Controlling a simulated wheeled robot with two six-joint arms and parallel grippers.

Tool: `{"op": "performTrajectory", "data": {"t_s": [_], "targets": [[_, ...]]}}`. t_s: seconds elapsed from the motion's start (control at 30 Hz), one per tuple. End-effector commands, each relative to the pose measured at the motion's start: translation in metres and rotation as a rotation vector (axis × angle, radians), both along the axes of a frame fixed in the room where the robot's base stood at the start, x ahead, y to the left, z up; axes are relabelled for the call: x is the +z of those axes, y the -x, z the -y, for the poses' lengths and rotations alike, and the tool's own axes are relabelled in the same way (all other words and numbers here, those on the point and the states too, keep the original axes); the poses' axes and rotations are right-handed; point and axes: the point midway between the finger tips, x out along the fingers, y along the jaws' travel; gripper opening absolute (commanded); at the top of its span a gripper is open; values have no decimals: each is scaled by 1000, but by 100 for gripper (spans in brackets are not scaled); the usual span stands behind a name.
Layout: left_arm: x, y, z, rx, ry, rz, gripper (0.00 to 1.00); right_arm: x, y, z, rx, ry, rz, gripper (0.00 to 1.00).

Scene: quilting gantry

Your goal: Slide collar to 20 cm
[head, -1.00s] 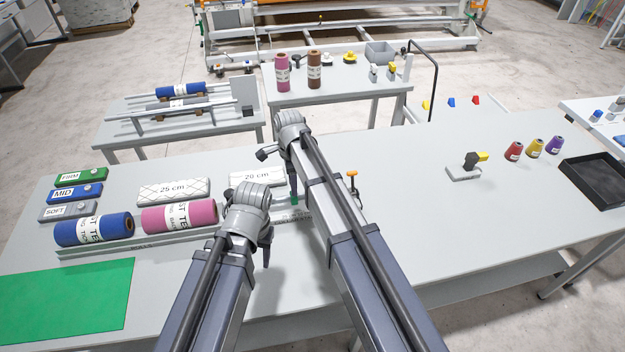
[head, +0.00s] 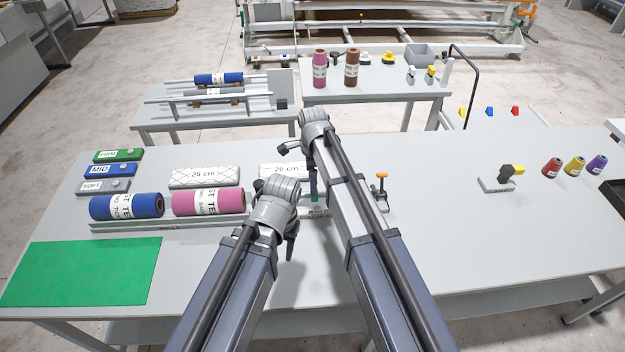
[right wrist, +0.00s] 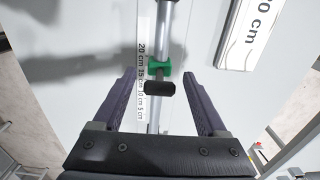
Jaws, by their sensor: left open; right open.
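A green collar (right wrist: 163,68) with a dark knob (right wrist: 160,88) sits on a grey rod (right wrist: 172,30) in the right wrist view. A scale strip (right wrist: 143,35) marked 20, 15, 10 and 5 cm lies beside the rod. The collar is near the 15 cm label. In the head view, only a bit of the collar (head: 314,198) shows past my right arm. My right gripper (right wrist: 160,76) is open, its fingers on either side of the collar in the picture; no contact shows. My left gripper (head: 290,243) is open and empty, low over the table's front, its fingers partly hidden.
White blocks marked 25 cm (head: 205,177) and 20 cm (head: 283,169) lie behind the blue roll (head: 127,206) and pink roll (head: 208,202). A green mat (head: 82,271) lies front left. An orange-topped post (head: 382,187) stands right of my right arm. Table beyond it is mostly clear.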

Motion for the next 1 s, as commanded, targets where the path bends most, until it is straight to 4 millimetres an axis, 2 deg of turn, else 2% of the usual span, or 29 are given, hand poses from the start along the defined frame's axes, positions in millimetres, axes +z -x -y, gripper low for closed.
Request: {"op": "performTrajectory", "data": {"t_s": [0.37,0.57,0.83,1.0], "targets": [[8,0,0,0,0,0,50,8,0,1,-1,1,0,75],[29,0,0,-1,0,0,50,29,0,1,-1,1,0,75],[65,0,0,1,1,0,50,65,0,1,0,0,0,75],[78,0,0,6,1,0,50,78,0,0,0,0,0,75]]}}
